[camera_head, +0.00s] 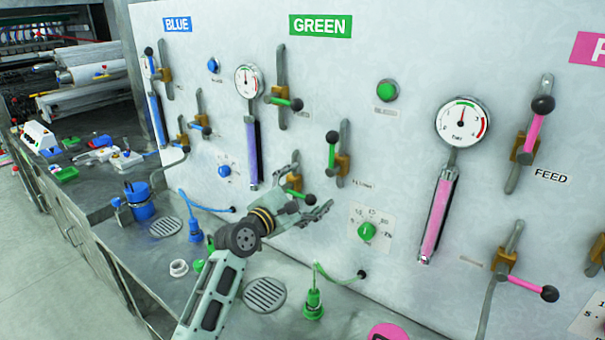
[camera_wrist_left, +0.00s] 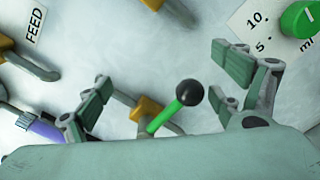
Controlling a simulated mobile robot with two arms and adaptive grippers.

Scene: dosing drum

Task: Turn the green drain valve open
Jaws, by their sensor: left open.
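The green drain valve (camera_head: 294,182) sits low on the panel under the GREEN sign (camera_head: 320,25), partly hidden by my left gripper (camera_head: 312,188). Its green lever (camera_head: 299,195) points right, across its upright pipe, and ends in a black ball. In the left wrist view the green lever (camera_wrist_left: 166,116) and black ball (camera_wrist_left: 189,92) lie between the spread fingers of my left gripper (camera_wrist_left: 165,83). The fingers are open and I see no contact with the lever. The brass valve body (camera_wrist_left: 148,106) is behind it. My right gripper is in neither view.
Another green lever valve (camera_head: 332,155) is just right of my gripper, and one more (camera_head: 285,102) is above. A green dial (camera_head: 367,231) is lower right. A green bottle (camera_head: 313,300) and a round drain grate (camera_head: 265,295) are on the bench below.

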